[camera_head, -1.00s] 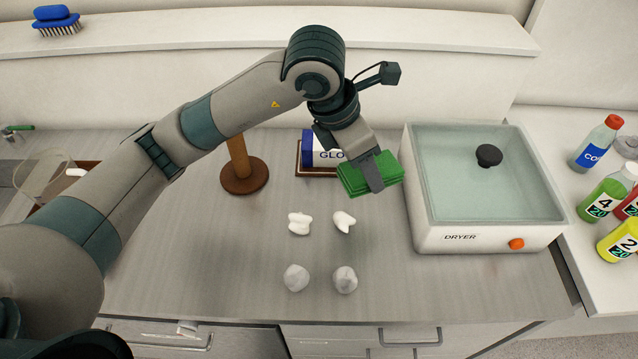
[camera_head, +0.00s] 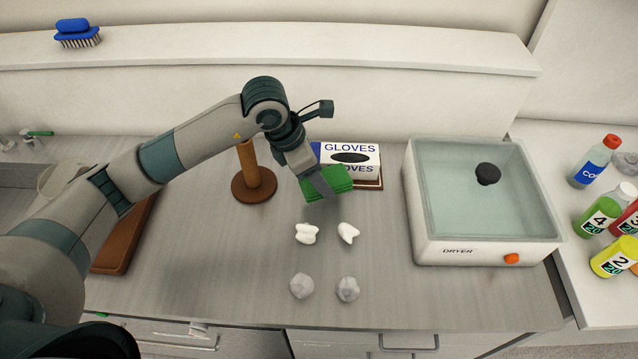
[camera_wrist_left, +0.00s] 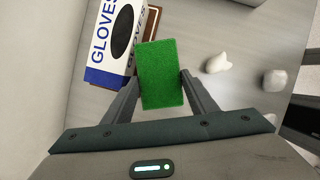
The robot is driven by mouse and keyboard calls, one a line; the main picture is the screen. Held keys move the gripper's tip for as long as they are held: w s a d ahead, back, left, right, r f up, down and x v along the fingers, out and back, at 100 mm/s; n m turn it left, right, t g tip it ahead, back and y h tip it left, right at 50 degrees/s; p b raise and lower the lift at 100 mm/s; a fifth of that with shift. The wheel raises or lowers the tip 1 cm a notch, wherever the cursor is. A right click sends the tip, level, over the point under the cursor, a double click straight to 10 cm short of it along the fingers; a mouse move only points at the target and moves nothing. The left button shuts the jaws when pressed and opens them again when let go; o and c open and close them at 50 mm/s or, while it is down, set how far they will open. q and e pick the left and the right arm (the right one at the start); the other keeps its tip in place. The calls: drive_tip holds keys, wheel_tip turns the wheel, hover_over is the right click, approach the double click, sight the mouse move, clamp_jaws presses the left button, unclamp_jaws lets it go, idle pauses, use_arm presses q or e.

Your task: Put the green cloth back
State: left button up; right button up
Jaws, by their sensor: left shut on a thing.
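The green cloth (camera_head: 338,182) is a folded, layered rectangle. My left gripper (camera_head: 322,185) is shut on it and holds it in front of the gloves box (camera_head: 352,150). In the left wrist view the cloth (camera_wrist_left: 160,74) sits between the two fingers of the left gripper (camera_wrist_left: 160,88). I cannot tell how high above the counter it is. My right gripper is in neither view.
A wooden post on a round base (camera_head: 252,188) stands left of the cloth. The dryer (camera_head: 425,245) stands to the right. Two white pieces (camera_head: 306,234) and two grey lumps (camera_head: 302,286) lie in front. A brown tray (camera_head: 128,240) lies at left. Bottles (camera_head: 600,217) stand far right.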

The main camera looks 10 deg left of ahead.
use_arm(q)
drive_tip(key=shift+f+p, duration=1.1)
drive_tip(key=shift+f, duration=0.9)
drive_tip(key=shift+f+b, duration=0.25)
drive_tip(key=shift+b, duration=0.2)
drive_tip(key=o, duration=1.1)
